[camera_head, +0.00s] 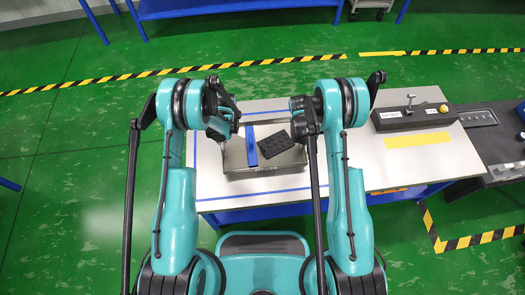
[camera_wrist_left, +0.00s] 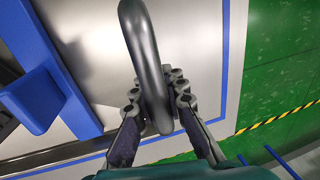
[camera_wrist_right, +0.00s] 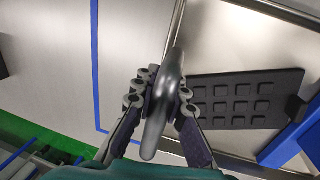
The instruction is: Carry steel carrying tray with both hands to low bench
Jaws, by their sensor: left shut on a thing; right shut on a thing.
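The steel carrying tray (camera_head: 240,158) is at the left part of a light-topped table (camera_head: 350,177), inside a blue tape outline. I cannot tell whether it rests on the top or is just above it. It holds a blue upright piece (camera_head: 251,146) and a black pad with square pockets (camera_head: 277,145), also in the right wrist view (camera_wrist_right: 245,98). My left gripper (camera_wrist_left: 158,88) is shut around a dark grey handle (camera_wrist_left: 145,45) at the tray's left side. My right gripper (camera_wrist_right: 165,88) is shut around the matching handle (camera_wrist_right: 161,125) at the right side.
A grey labelled box (camera_head: 410,117) stands right of the tray, behind a yellow strip (camera_head: 417,140). A dark conveyor-like unit (camera_head: 492,140) adjoins the table's right end. Blue-framed furniture (camera_head: 230,8) stands at the back. Green floor (camera_head: 60,130) at left is open.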

